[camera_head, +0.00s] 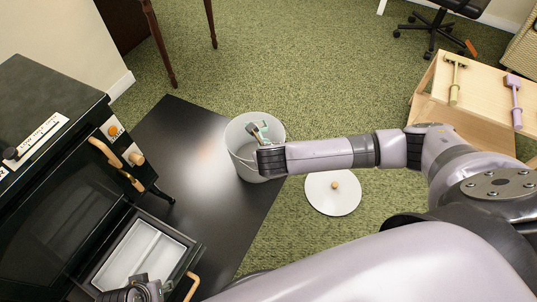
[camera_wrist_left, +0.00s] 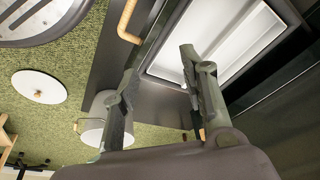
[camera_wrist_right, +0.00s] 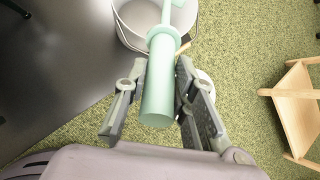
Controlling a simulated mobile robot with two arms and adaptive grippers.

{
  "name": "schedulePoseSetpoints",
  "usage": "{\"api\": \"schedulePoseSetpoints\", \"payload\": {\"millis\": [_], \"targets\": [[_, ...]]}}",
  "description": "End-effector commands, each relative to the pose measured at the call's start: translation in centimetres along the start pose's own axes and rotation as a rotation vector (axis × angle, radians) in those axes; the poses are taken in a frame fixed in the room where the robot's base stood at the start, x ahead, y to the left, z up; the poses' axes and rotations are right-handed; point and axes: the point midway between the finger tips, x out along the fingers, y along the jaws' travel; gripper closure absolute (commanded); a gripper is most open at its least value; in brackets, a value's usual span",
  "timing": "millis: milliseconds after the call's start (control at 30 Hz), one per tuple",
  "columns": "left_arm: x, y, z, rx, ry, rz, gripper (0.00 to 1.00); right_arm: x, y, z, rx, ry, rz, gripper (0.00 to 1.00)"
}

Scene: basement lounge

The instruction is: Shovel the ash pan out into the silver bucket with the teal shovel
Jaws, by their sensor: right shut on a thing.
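The silver bucket (camera_head: 243,165) stands on the black floor plate's right edge; it also shows in the right wrist view (camera_wrist_right: 127,33). My right gripper (camera_head: 262,142) is shut on the handle of the teal shovel (camera_wrist_right: 160,85); the shovel head reaches over the bucket. The ash pan (camera_head: 188,243) is pulled out of the black stove at lower left. Its inside looks pale; I cannot tell how much ash lies in it. My left gripper (camera_head: 140,290) is at the pan's near side. In the left wrist view its fingers (camera_wrist_left: 160,90) are apart and empty.
The black stove (camera_head: 50,200) has wooden handles. A round white lid (camera_head: 333,200) lies on the green carpet right of the bucket. A wooden stand (camera_head: 485,90) at right holds a green tool (camera_head: 454,85) and a purple tool (camera_head: 514,95). The carpet behind the bucket is clear.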

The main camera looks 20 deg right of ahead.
Motion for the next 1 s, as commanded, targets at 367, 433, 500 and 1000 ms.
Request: {"api": "schedulePoseSetpoints", "payload": {"millis": [367, 433, 500, 1000], "targets": [[2.5, 0.1, 0.8, 0.002, -0.014, 0.003, 0.60, -0.1, -0.6, 3.6, -0.006, 0.124, 0.026, 1.00], [2.5, 0.1, 0.7, 0.002, -0.012, 0.002, 0.60, 0.0, -0.7, 4.4, -0.008, 0.155, 0.034, 1.00], [2.1, 0.1, 0.6, 0.002, -0.008, 0.002, 0.60, 0.2, -0.9, 5.1, -0.011, 0.187, 0.036, 1.00], [-0.9, -0.1, -0.1, -0.001, 0.000, -0.001, 0.60, 1.0, -1.8, 10.3, -0.028, 0.387, 0.076, 1.00]]}}
